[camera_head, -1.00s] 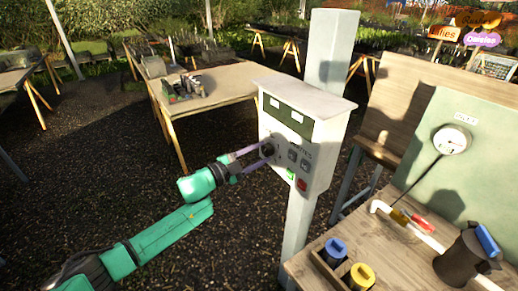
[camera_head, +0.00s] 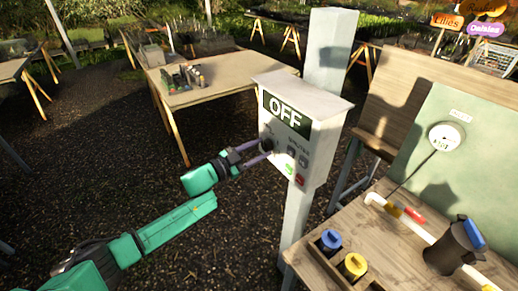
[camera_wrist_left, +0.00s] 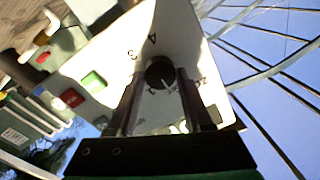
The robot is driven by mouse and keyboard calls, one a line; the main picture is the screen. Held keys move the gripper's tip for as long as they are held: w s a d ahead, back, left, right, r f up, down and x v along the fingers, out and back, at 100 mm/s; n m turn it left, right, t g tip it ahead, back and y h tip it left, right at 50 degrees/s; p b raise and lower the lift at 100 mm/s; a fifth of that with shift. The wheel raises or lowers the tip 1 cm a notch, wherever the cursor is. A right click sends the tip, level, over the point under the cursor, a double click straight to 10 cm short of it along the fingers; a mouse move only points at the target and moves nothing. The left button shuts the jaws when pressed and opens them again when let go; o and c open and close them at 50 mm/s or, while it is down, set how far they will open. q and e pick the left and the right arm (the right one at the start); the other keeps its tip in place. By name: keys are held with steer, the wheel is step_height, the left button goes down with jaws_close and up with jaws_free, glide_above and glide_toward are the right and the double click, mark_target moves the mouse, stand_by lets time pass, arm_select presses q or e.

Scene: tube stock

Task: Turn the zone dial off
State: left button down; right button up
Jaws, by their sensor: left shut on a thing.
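The control box (camera_head: 325,125) is a pale box on a grey post, and its display (camera_head: 285,112) reads OFF in white letters. The round black zone dial (camera_wrist_left: 160,72) sits on the box's front face, with figures around it in the left wrist view. My left gripper (camera_head: 268,150) is at the box front, its two fingers shut on either side of the dial; in the left wrist view the fingers (camera_wrist_left: 158,95) reach the dial. The fingers partly hide the dial and some of its marks. My right gripper is in neither view.
A green button (camera_wrist_left: 94,82) and a red button (camera_wrist_left: 71,97) sit beside the dial. A wooden bench (camera_head: 400,258) at the right carries a white pipe, a dark jug (camera_head: 452,248) and blue and yellow-lidded pots. A gauge (camera_head: 446,136) is on the green panel behind.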

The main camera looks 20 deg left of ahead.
arm_select(q)
steer(key=shift+c, duration=1.6)
jaws_free()
steer(key=shift+s+a+f, duration=0.15)
steer(key=shift+s+a, duration=0.1)
steer(key=shift+s, duration=0.05)
steer(key=b+v, duration=0.3)
steer(key=v, duration=1)
steer(key=shift+s+a+b, duration=0.25)
steer(key=shift+s+b, duration=0.05)
